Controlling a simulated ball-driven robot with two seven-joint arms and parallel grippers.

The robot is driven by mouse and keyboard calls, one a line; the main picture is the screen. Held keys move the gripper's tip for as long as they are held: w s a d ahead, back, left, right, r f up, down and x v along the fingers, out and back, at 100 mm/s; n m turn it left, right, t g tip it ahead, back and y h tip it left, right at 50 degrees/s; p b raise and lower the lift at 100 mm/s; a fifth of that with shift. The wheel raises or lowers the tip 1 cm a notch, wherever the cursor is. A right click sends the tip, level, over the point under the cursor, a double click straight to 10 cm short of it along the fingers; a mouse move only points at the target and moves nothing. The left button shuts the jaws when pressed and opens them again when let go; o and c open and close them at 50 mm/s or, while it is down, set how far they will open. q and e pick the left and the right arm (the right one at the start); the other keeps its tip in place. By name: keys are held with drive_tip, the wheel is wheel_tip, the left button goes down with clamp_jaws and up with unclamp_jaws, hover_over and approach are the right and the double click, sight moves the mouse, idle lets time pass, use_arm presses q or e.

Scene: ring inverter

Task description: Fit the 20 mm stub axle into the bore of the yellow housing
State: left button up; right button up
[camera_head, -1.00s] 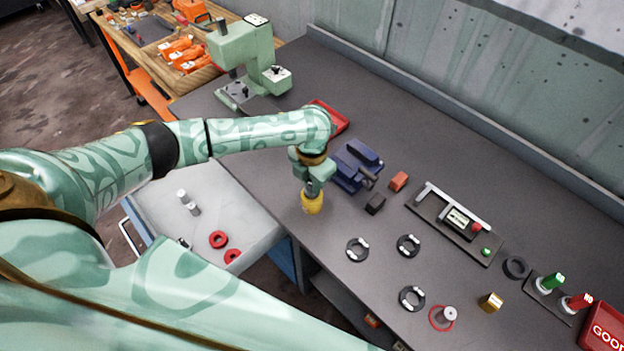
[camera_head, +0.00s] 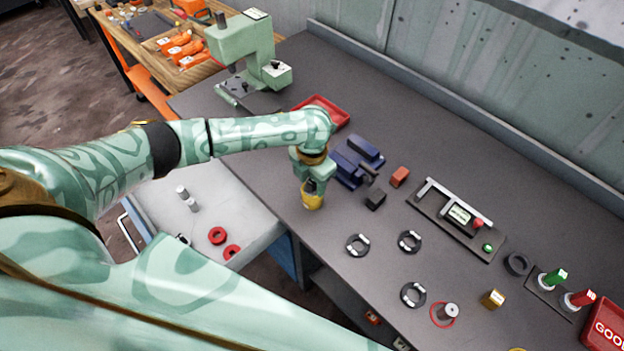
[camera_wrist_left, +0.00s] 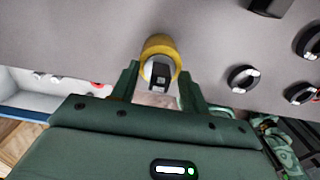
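The yellow housing (camera_head: 312,202) is at my left gripper (camera_head: 313,186), over the grey bench near its front left edge. In the left wrist view the housing (camera_wrist_left: 160,44) fills the gap between the two fingers (camera_wrist_left: 158,80), which appear shut on its sides. A pale round area and a small dark part show inside its ring; I cannot tell what they are. Whether the housing touches the bench is unclear. Silver cylinders (camera_head: 182,191) stand in the open drawer, and another (camera_head: 449,311) stands at a red ring; which one is the 20 mm axle is unclear. My right gripper is not in view.
A blue vise (camera_head: 352,166), a black block (camera_head: 376,200) and a red block (camera_head: 400,177) are right of the gripper. Several dark rings (camera_head: 357,245) lie on the front bench. A red tray (camera_head: 327,108) and a green press (camera_head: 245,55) are behind. A gauge plate (camera_head: 455,222) lies right.

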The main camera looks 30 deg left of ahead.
use_arm(q)
wheel_tip(320, 180, up, 16)
drive_tip(key=p, duration=0.4)
drive_tip(key=shift+r, duration=0.15)
